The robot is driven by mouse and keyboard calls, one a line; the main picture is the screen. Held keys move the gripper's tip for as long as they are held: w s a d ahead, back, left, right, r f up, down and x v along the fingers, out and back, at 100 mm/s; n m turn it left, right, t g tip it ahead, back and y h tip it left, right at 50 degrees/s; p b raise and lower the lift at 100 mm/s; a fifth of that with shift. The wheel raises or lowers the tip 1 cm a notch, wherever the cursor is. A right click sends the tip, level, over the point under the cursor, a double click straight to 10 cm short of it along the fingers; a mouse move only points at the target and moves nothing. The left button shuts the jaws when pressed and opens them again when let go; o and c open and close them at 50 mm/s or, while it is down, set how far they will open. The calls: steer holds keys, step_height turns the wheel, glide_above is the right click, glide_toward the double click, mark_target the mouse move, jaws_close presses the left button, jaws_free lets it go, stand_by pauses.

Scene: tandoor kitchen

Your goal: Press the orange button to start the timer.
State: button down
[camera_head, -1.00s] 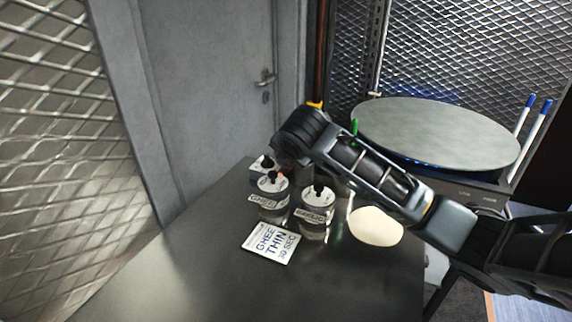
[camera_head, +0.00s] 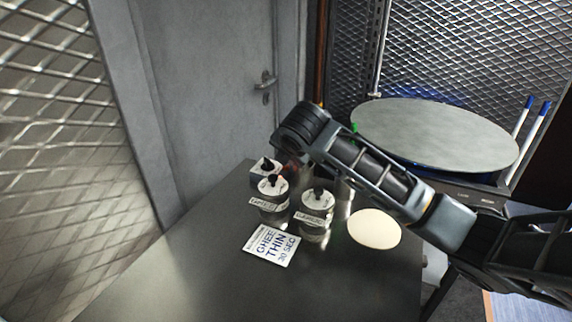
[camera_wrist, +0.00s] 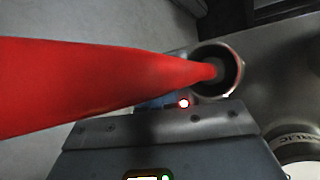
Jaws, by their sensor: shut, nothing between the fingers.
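My gripper (camera_head: 288,160) is shut and empty, above the far edge of the dark counter, just behind the jars in the head view. Its fingertips are dark and hard to make out there. A small pale box (camera_head: 262,177) sits close below it, partly hidden by a jar. I cannot tell whether this box is the timer. No orange button can be made out. In the wrist view a long red tapered shape (camera_wrist: 100,82) crosses from the left, and a small glowing red-white light (camera_wrist: 183,103) shows beneath its tip.
Jars labelled ghee (camera_head: 270,202) and garlic (camera_head: 314,222) stand on the counter (camera_head: 190,270). A card reading "GHEE THIN 30 SEC" (camera_head: 271,245) lies before them. A pale dough disc (camera_head: 375,228) lies right. A round grey plate (camera_head: 440,135) stands behind. The counter's front left is clear.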

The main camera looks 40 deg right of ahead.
mark_target(287, 172)
step_height(287, 172, up, 5)
steer(key=p, duration=0.3)
steer(key=shift+p, duration=0.4)
steer(key=shift+a, duration=0.1)
stand_by(0.7)
